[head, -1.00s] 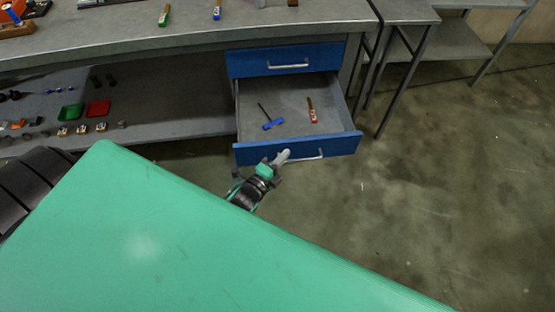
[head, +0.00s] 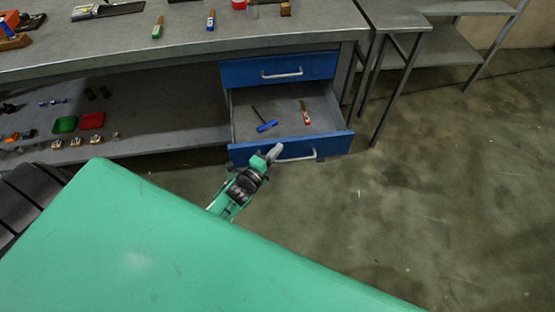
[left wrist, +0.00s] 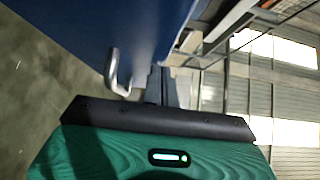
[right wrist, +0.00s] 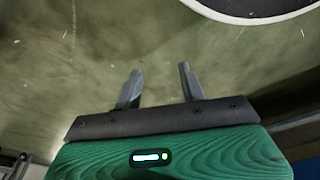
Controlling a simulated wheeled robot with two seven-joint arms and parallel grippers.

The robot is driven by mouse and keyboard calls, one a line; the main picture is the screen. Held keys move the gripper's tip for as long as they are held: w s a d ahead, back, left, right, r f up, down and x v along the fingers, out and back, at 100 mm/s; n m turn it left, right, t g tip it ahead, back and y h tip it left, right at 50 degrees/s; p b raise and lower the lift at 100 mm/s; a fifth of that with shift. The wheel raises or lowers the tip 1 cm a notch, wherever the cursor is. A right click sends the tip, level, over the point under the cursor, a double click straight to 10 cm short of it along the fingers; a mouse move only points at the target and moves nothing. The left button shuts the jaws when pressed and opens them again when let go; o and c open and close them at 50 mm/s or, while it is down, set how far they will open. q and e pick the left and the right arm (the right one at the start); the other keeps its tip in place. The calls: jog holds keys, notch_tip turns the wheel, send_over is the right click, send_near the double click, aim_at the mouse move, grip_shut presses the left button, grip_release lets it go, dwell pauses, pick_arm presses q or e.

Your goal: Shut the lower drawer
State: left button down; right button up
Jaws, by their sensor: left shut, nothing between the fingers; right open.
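The lower drawer (head: 245,156) has a blue front with a silver bar handle (head: 298,156) and stands pulled out below the closed upper drawer (head: 277,69). A blue-handled tool (head: 266,126) and a red-and-brown tool (head: 306,117) lie inside it. My left gripper (head: 275,151) is shut and empty at the drawer front, near the handle's left end. In the left wrist view, the left fingers (left wrist: 163,86) point along the blue front beside the handle (left wrist: 117,75); I cannot tell if they touch it. My right gripper (right wrist: 158,88) is open and empty over bare floor.
The workbench top (head: 180,42) holds several tools. A shelf under it (head: 180,138) carries a green tray (head: 65,124), a red tray (head: 92,120) and small parts. A second grey table (head: 400,15) stands to the right. The floor before the drawer is clear.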

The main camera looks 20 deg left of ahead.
pick_arm(q)
jog(key=w+a+b, duration=0.4)
jog(key=w+a, duration=0.2)
jog(key=w, duration=0.3)
jog(key=w+a+b, duration=0.4)
jog(key=w+a, duration=0.3)
jog(key=w, duration=0.3)
jog(key=shift+w, duration=0.2)
pick_arm(e)
notch_tip(320, 180, up, 16)
jog(key=w+a+t, duration=0.1)
jog(key=w+t, duration=0.1)
jog(key=t, duration=0.1)
jog(key=shift+a+y, duration=0.15)
jog(key=shift+y, duration=0.25)
